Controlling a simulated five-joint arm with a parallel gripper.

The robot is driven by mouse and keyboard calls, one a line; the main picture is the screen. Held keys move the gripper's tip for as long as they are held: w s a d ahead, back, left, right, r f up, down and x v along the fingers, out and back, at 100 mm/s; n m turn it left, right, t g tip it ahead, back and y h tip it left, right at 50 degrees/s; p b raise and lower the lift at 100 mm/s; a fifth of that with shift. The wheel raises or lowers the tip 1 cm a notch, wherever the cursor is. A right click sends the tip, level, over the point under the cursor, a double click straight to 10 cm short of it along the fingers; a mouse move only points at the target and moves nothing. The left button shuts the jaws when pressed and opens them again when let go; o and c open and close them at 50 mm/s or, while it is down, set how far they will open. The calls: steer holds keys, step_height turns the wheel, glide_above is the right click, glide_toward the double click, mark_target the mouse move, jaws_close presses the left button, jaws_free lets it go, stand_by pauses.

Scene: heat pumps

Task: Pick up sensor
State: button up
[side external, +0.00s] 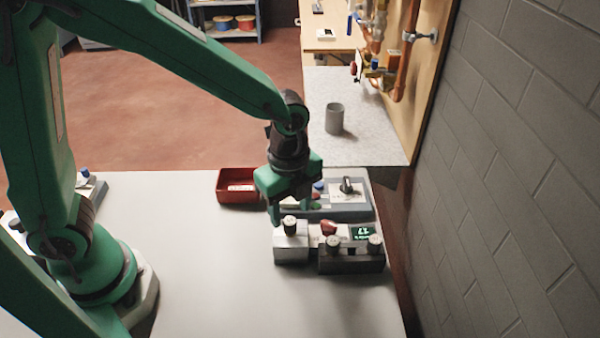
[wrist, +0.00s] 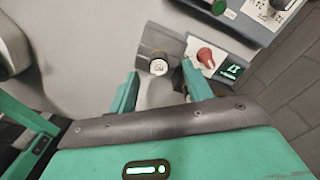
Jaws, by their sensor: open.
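I cannot tell for sure which item is the sensor. A dark knob-like cylinder with a pale marked top (wrist: 159,66) stands on a grey block; it also shows in the side view (side external: 290,225). My gripper (side external: 287,208) points down above this block. In the wrist view my gripper (wrist: 160,73) is open, with one finger on each side of the cylinder's line of sight. Nothing is held. Whether the fingertips reach down around the cylinder is unclear.
A red part (side external: 328,227) and a green display marked 17 (side external: 362,233) sit just right. A dark block with two knobs (side external: 350,260) stands in front.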

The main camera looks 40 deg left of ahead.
mark_target(290, 220)
steer(key=shift+s+f, duration=0.15)
steer(key=shift+f, duration=1.95)
jaws_close()
steer(key=shift+r, duration=0.15)
steer(key=shift+r, duration=0.55)
steer(key=r, duration=0.3)
steer(key=shift+s+d, duration=0.15)
steer(key=shift+d, duration=0.05)
steer(key=s+d+r, duration=0.5)
steer(key=s+r, duration=0.1)
steer(key=s, duration=0.3)
steer(key=shift+s+d+r, duration=0.3)
steer(key=shift+d+r, duration=0.05)
steer(key=shift+d, duration=0.05)
